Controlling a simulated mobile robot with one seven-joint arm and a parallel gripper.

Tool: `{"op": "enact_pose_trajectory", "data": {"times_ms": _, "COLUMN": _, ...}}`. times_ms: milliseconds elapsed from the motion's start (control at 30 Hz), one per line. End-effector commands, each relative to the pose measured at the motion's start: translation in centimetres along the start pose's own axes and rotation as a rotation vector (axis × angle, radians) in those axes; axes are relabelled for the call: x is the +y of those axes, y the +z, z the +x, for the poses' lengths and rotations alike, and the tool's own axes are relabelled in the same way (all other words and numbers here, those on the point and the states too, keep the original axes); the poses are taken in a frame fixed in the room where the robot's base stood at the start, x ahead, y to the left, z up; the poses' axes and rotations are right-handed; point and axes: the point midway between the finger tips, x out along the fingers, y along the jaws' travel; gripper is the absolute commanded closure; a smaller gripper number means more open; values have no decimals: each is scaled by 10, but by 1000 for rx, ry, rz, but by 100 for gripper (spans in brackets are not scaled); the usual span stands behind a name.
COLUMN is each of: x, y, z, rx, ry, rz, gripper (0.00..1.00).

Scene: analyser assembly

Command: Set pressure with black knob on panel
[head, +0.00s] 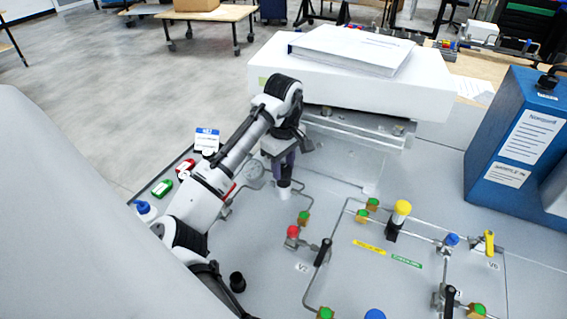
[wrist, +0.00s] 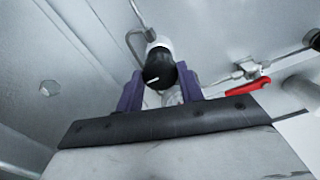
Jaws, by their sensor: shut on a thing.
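In the wrist view the black knob (wrist: 159,70) has a white mark on its face and sits at the end of a white body. My gripper (wrist: 159,88) has its two purple fingers on either side of the knob, shut on it. In the head view my gripper (head: 284,172) points down over a white fitting (head: 284,190) on the grey panel (head: 345,285).
A white box (head: 340,85) with a binder (head: 352,50) on top stands close behind my gripper. A red-handled valve (wrist: 247,86) is right of the fingers in the wrist view. A blue unit (head: 520,140) stands at the right. Tubing and several valves cover the front panel.

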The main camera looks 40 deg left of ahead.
Motion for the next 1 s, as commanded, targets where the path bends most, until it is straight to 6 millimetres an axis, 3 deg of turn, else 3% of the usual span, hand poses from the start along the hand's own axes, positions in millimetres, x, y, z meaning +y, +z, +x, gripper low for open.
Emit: {"op": "enact_pose_trajectory", "data": {"times_ms": 1000, "x": 0, "y": 0, "z": -2, "rx": -1, "ry": 0, "rz": 887, "gripper": 85}}
